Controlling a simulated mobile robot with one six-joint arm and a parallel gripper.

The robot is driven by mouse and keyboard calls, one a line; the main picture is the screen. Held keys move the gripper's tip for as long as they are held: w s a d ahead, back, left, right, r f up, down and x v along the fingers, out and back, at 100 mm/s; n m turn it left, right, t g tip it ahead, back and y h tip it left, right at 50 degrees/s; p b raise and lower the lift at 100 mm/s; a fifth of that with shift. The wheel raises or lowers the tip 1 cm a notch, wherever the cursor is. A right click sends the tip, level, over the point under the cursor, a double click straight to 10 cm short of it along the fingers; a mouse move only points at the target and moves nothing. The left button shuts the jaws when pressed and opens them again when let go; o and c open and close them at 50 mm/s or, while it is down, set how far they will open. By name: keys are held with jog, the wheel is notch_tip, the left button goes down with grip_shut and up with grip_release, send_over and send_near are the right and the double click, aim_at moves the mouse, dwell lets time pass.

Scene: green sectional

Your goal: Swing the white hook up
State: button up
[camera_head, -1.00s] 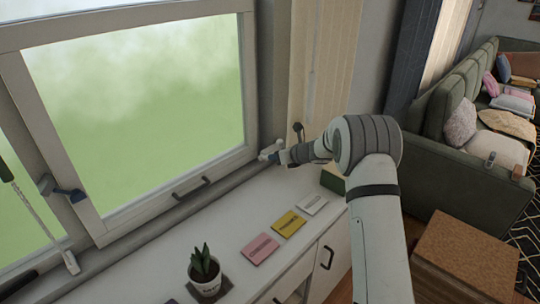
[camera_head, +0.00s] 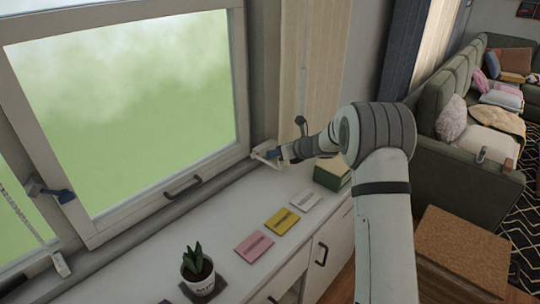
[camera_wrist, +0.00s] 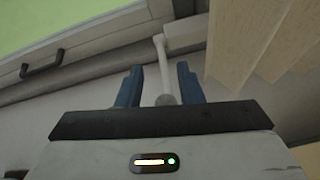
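The white hook (camera_head: 263,152) is at the lower right corner of the window frame, above the sill. In the wrist view it is a thin pale lever (camera_wrist: 162,66) running down from a white mount to a round end between my fingers. My gripper (camera_head: 276,156) is at the hook in the head view. In the wrist view my gripper (camera_wrist: 159,70) is open, with one blue finger on each side of the lever. Gaps show on both sides, so no grip is visible.
A window handle (camera_head: 183,186) is left of the hook. The white counter (camera_head: 165,235) below holds a potted plant (camera_head: 197,266), a pink card (camera_head: 254,246), a yellow card (camera_head: 282,221), a white card (camera_head: 306,201) and a green box (camera_head: 332,174). Vertical blinds (camera_wrist: 262,40) hang close on the right.

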jog(key=shift+v, duration=1.2)
jog(key=shift+s+d+r, duration=0.2)
jog(key=shift+s+d, duration=0.05)
